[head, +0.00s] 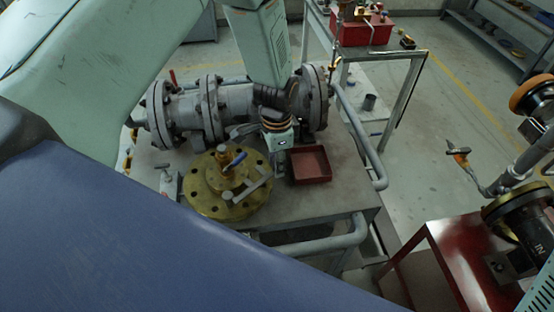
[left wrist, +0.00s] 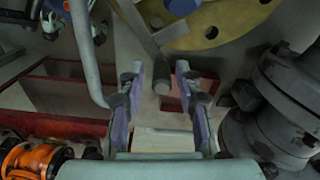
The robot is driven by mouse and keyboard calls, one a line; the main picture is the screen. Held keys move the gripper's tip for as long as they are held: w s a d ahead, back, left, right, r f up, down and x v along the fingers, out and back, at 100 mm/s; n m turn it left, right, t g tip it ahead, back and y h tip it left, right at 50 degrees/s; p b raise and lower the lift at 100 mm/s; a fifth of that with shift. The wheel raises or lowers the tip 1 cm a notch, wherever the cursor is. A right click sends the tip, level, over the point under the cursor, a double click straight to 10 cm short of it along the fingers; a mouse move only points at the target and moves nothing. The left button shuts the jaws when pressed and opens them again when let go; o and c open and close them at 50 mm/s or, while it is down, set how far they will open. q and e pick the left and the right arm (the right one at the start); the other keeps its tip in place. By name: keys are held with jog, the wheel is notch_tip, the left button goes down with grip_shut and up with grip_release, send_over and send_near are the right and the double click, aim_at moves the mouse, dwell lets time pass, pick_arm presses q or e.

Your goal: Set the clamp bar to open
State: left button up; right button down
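The clamp bar (head: 254,188) is a grey bar lying across the round brass flange plate (head: 228,207), with a round knob at its end. In the left wrist view the bar (left wrist: 143,40) runs down from the brass plate (left wrist: 220,28), and its knob shows between my fingertips. My left gripper (head: 278,142) hangs right of and above the plate; its fingers are hard to make out in the head view. In the left wrist view the gripper (left wrist: 160,72) is open and empty; I cannot tell whether the knob lies between the fingers in depth. My right gripper is not in view.
A grey flanged pipe (head: 230,108) lies behind. A grey rail (head: 360,135) borders the table. A red stand (head: 465,265) is at lower right.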

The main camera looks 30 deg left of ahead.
pick_arm(q)
jog(key=shift+o, duration=0.3)
jog(key=shift+w, duration=0.15)
jog(key=shift+r, duration=0.2)
notch_tip(320, 180, up, 12)
jog(key=shift+f, duration=0.25)
dwell(0.4)
